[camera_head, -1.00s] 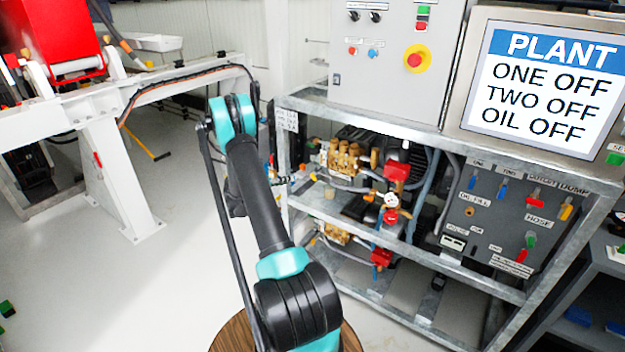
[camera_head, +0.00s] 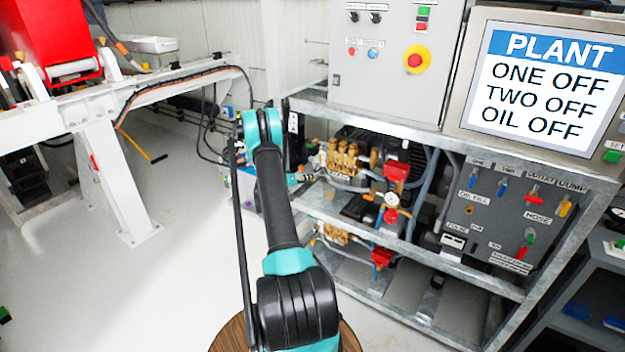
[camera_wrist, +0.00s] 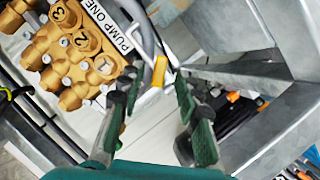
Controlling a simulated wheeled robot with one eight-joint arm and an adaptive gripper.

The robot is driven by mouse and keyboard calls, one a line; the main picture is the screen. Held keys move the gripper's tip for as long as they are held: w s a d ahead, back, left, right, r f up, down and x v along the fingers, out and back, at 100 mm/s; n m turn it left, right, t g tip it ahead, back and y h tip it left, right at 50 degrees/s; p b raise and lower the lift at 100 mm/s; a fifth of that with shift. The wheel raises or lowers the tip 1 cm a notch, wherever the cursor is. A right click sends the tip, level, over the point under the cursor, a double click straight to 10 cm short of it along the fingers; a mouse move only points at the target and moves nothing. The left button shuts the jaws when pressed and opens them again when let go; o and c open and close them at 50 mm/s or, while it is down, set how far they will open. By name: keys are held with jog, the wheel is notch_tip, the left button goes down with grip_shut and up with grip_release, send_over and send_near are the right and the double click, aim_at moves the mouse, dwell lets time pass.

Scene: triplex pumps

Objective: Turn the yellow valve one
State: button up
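A small yellow valve handle (camera_wrist: 159,70) shows in the wrist view, just beyond and between my fingertips, beside the "PUMP ONE" label. My gripper (camera_wrist: 157,82) is open, with one dark green finger on each side of the view and nothing between the pads. Whether a fingertip touches the handle cannot be told. The brass pump head numbered 1, 2, 3 (camera_wrist: 78,45) is to the left. In the head view, the upper brass pump (camera_head: 345,158) is in the metal rack. My forearm hides part of the rack's left end, and I cannot make out this yellow handle there.
Metal frame bars (camera_wrist: 240,82) run close to the right finger. The rack's top rail (camera_head: 400,128) lies above the pumps. A valve panel (camera_head: 505,215) is at right, below the screen reading ONE OFF, TWO OFF, OIL OFF (camera_head: 540,85). Clear floor (camera_head: 190,270) is at left.

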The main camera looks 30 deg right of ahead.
aim_at(313, 180)
jog(key=shift+x, duration=1.65)
grip_shut()
